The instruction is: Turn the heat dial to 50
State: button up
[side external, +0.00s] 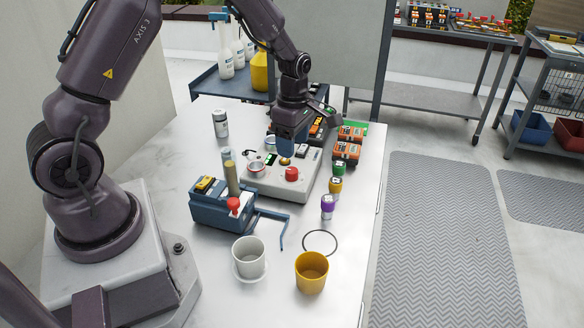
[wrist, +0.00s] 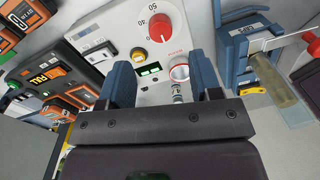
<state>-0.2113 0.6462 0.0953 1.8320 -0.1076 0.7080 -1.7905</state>
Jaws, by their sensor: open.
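The red heat dial (side external: 292,173) sits on the top of a light grey control box (side external: 262,182). In the wrist view the red dial (wrist: 160,27) is beyond the fingertips, with 30, 40 and 50 printed around it. I cannot make out where its pointer stands. My gripper (side external: 287,150) is over the back part of the box, pointing down. In the wrist view its two blue fingers (wrist: 159,64) are apart with nothing held between them, and the dial is not between them.
The box also carries a small yellow knob (wrist: 138,54), a green display (wrist: 150,70) and a white round part (wrist: 180,72). A blue device (side external: 222,205) stands left of it. Orange modules (side external: 347,143) and small jars (side external: 327,206) stand right. Cups (side external: 311,272) stand in front.

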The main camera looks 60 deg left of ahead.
aim_at(292, 170)
notch_tip(292, 170, down, 8)
jog(key=shift+s+d+r, duration=0.1)
jog(key=shift+r, duration=0.15)
jog(key=c, duration=0.9)
